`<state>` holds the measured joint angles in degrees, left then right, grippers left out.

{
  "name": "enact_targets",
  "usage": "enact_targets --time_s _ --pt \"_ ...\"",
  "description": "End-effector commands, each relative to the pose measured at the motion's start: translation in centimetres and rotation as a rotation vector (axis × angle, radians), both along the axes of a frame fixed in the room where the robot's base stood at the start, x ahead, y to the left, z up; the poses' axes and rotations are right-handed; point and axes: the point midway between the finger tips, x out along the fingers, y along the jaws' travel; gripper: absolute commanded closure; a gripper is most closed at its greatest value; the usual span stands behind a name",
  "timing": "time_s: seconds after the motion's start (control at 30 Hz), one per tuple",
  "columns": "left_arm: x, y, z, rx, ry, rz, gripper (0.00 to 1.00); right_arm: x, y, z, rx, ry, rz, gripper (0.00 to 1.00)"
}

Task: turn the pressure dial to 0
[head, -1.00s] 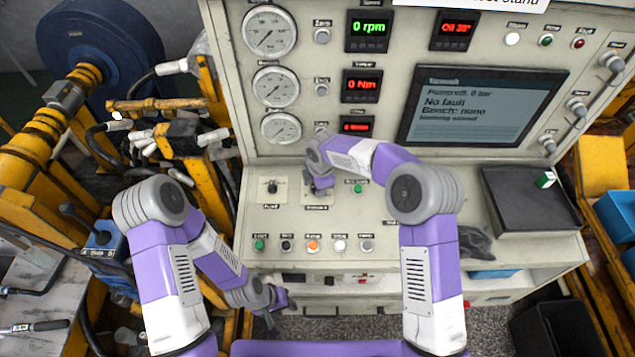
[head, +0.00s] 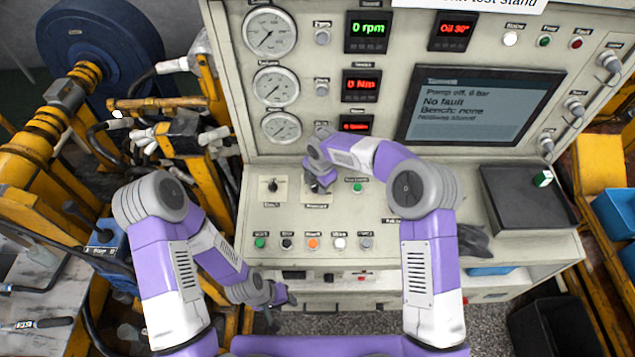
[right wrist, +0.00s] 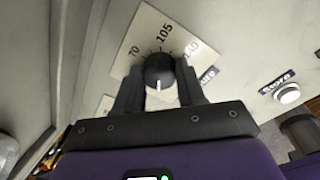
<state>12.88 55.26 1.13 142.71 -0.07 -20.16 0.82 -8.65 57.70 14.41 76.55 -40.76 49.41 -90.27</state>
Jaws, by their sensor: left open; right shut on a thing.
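The pressure dial (right wrist: 159,72) is a dark round knob with a white pointer line on a pale scale plate (right wrist: 148,35) in the right wrist view. The numbers 70, 105 and 140 show on the plate; the rest of the scale is hidden. The pointer line faces down in that view, toward my gripper and away from those numbers. My right gripper (right wrist: 161,92) is shut on the dial, one finger on each side. In the head view my right gripper (head: 318,184) covers the dial on the sloped panel. My left gripper (head: 282,300) is open and empty below the panel's front edge.
A pump switch (head: 272,185) sits left of the dial and a green button (head: 357,187) right of it. A row of several buttons (head: 313,243) lies in front. The screen (head: 485,104) reads pump off, no fault. A black tray (head: 525,200) is at right.

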Motion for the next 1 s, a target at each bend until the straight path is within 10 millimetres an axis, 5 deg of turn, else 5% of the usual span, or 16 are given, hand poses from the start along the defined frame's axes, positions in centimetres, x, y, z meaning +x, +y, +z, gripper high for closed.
enact_targets --time_s 0.1,0.13,0.3,0.63,1.0 --pt "0.0 0.0 0.0 0.000 0.000 0.000 0.57 0.2 0.0 0.2 0.001 -0.007 0.003 0.91" --pt "0.0 0.0 0.0 0.000 0.000 0.000 0.57 0.1 0.0 0.2 0.001 -0.007 0.003 0.59" --pt "0.0 0.0 0.0 0.000 0.000 0.000 0.57 0.1 0.0 0.1 0.000 -0.005 0.002 0.35" --pt "0.0 0.0 0.0 0.000 0.000 0.000 0.57 0.0 0.0 0.5 0.001 -0.004 0.000 0.35" --pt "0.0 0.0 -0.5 0.000 0.000 0.000 0.57 -0.9 -0.4 6.1 0.001 -0.006 0.001 0.35"
